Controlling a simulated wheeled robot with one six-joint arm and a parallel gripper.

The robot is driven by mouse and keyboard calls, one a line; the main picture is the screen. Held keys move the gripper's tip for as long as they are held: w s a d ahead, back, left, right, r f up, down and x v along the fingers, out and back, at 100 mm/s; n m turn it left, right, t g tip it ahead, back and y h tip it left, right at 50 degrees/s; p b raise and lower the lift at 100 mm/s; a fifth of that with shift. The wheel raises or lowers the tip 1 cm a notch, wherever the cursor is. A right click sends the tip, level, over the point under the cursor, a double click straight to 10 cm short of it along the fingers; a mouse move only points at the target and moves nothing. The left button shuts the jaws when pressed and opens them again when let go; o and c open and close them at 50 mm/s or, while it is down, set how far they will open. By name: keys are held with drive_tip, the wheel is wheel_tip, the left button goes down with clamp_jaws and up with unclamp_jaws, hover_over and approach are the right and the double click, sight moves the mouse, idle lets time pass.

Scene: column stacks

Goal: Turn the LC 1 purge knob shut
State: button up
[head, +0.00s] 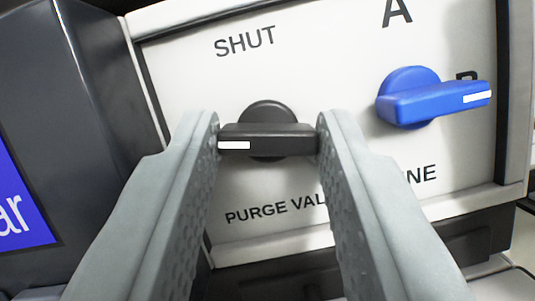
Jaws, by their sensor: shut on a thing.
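The black purge knob (268,138) is on the white panel (180,80), above a label reading "PURGE VAL…" that my gripper partly covers. Its bar lies about level in the picture, and the white mark is at its left end. The word "SHUT" stands above it, a little to the left. My gripper (268,140) is shut on the knob, with one grey finger at each end of the bar.
A blue knob (430,100) sits close to the right of my right finger, its white mark pointing right near a partly hidden "B". An "A" is above it. A dark housing with a blue screen (22,205) stands at the left.

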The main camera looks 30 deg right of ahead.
drive_tip(key=m+g, duration=0.1)
drive_tip(key=m, duration=0.1)
drive_tip(key=m+g+h, duration=0.1)
drive_tip(key=m, duration=0.2)
drive_tip(key=shift+w+a+m, duration=0.1)
drive_tip(key=shift+a+m, duration=0.05)
drive_tip(key=shift+m, duration=0.15)
drive_tip(key=m+g, duration=0.2)
drive_tip(key=m, duration=0.2)
drive_tip(key=shift+r+m+h, duration=0.1)
drive_tip(key=shift+m+h, duration=0.3)
drive_tip(key=m+g, duration=0.1)
drive_tip(key=m, duration=0.1)
drive_tip(key=m+g, duration=0.1)
drive_tip(key=m, duration=0.1)
drive_tip(key=shift+w+a+r+m+y, duration=0.1)
drive_tip(key=shift+m+y, duration=0.2)
drive_tip(key=shift+m, duration=0.1)
drive_tip(key=shift+m+g+y, duration=0.4)
drive_tip(key=shift+m+g, duration=0.3)
drive_tip(key=shift+m, duration=0.8)
drive_tip(key=o, duration=0.7)
drive_tip(key=shift+r, duration=0.1)
drive_tip(key=shift+a, duration=0.1)
